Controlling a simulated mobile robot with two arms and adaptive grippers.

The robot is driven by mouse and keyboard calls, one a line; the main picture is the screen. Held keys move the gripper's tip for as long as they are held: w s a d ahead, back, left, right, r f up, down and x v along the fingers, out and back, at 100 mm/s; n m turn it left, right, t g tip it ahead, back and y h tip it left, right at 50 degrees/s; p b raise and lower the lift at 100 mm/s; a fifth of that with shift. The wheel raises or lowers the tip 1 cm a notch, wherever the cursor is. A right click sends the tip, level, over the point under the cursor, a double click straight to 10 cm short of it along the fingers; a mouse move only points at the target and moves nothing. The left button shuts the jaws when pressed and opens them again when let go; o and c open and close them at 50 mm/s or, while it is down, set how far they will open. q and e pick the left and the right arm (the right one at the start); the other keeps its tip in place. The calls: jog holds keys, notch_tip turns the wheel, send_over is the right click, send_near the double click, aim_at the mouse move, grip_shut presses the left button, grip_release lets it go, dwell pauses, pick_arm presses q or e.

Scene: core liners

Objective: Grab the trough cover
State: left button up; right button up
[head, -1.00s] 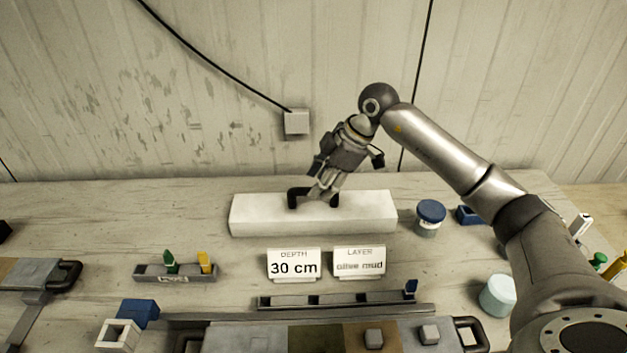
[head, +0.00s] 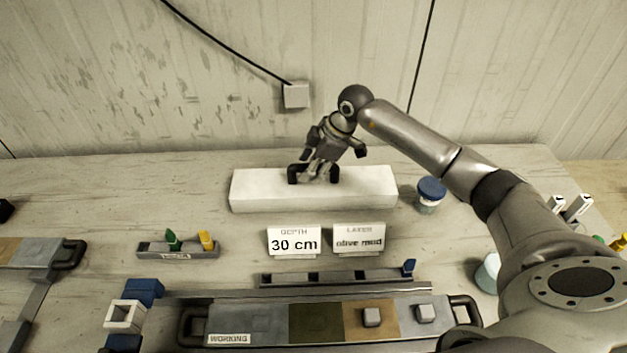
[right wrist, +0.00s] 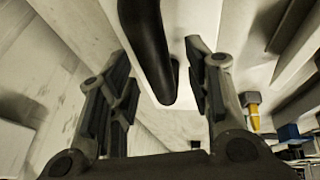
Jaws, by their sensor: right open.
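A long white cover (head: 250,192) lies on the table near the wall, with a black handle (head: 294,174) on top. I take it for the trough cover. My right gripper (head: 318,172) is at the handle, tilted down over it and hiding its middle. In the right wrist view the gripper (right wrist: 158,65) is open, and the dark handle (right wrist: 150,50) runs between its two fingers with gaps on both sides. My left gripper is in neither view.
Signs reading 30 cm (head: 294,243) and olive mud (head: 359,241) stand in front of the cover. A long trough labelled WORKING (head: 265,322) lies at the front. A blue-lidded jar (head: 430,192) stands to the right, and a small rack (head: 178,251) with green and yellow pieces to the left.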

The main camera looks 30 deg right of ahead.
jog(key=shift+w+a+f, duration=0.2)
jog(key=shift+w+f, duration=0.05)
jog(key=shift+f, duration=0.4)
grip_shut()
jog(key=shift+r, duration=0.1)
